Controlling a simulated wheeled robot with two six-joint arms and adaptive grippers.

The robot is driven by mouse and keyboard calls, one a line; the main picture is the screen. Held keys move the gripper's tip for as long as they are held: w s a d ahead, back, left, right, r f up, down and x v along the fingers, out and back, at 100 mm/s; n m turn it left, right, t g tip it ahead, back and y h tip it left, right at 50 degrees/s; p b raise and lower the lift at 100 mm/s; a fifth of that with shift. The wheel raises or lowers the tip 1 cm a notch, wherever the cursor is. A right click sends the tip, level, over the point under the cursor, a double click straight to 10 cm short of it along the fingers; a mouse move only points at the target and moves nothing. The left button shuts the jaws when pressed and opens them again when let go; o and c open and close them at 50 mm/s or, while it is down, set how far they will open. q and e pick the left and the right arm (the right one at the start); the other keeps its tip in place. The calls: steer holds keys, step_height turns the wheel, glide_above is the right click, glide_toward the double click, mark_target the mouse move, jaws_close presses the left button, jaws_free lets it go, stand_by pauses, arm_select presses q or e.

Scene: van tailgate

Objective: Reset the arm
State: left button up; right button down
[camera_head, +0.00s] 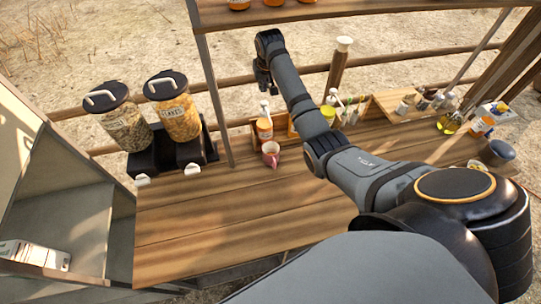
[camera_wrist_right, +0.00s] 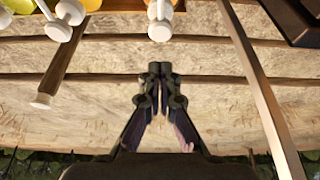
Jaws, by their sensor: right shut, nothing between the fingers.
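My right arm reaches in from the lower right of the head view, over the wooden counter (camera_head: 230,220). Its gripper (camera_head: 265,88) is at the far end, raised near the back rail and above an orange-labelled bottle (camera_head: 264,130). In the right wrist view the gripper (camera_wrist_right: 160,72) points away over pale ground, its fingers together with nothing between them. My left gripper is not in view.
Two lidded dispensers (camera_head: 175,107) stand at the left on black bases. A wooden shelf (camera_head: 340,12) crosses the top, with a post (camera_head: 212,85) below it. The front counter is bare.

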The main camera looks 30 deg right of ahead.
steer(key=shift+r, duration=1.2)
steer(key=shift+r, duration=0.15)
steer(key=shift+w, duration=0.1)
